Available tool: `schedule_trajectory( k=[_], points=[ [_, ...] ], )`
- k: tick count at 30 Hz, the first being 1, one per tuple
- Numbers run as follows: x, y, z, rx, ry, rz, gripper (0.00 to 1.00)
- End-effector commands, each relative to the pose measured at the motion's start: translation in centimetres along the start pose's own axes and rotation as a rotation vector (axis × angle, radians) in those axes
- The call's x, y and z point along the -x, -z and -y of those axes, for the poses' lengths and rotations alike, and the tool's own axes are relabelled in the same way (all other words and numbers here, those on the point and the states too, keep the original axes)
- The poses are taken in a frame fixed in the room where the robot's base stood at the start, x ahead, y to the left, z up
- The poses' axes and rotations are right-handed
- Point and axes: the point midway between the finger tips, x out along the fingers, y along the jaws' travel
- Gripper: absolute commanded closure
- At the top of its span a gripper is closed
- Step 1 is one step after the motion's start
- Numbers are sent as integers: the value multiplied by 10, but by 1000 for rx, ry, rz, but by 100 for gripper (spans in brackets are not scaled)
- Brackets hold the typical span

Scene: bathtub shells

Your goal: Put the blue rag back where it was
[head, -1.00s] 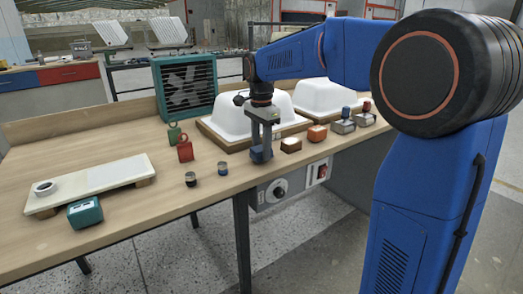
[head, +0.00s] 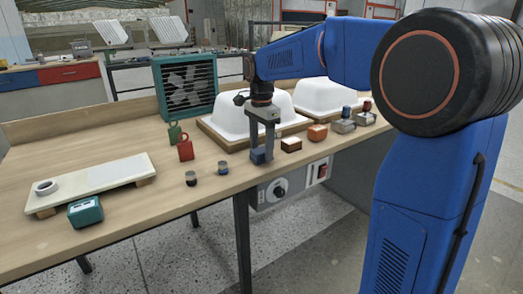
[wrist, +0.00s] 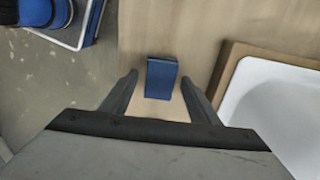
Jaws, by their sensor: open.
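The blue rag (head: 257,156) is a small folded block on the wooden bench near its front edge, in front of the left white tub shell. In the wrist view the rag (wrist: 161,78) lies flat between and just beyond my fingertips, with bare wood on both sides of it. My gripper (head: 265,148) points down at the rag, its fingers partly covering it in the head view. In the wrist view my gripper (wrist: 158,84) is open, with a gap between each finger and the rag.
White tub shells (head: 248,122) on wooden boards stand behind the rag. An orange-topped block (head: 317,133) and a brown-topped block (head: 291,145) sit to the right. The bench edge is close.

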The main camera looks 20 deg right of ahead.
Motion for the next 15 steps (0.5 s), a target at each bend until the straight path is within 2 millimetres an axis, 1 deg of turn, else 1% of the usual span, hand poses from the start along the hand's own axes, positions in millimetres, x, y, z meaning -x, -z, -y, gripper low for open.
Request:
schedule_trajectory(
  k=[5, 9, 15],
  points=[
    [30, 0, 0, 0, 4, 0, 45],
    [58, 0, 0, 0, 5, 0, 45],
    [92, 0, 0, -1, 4, 1, 45]
  ],
)
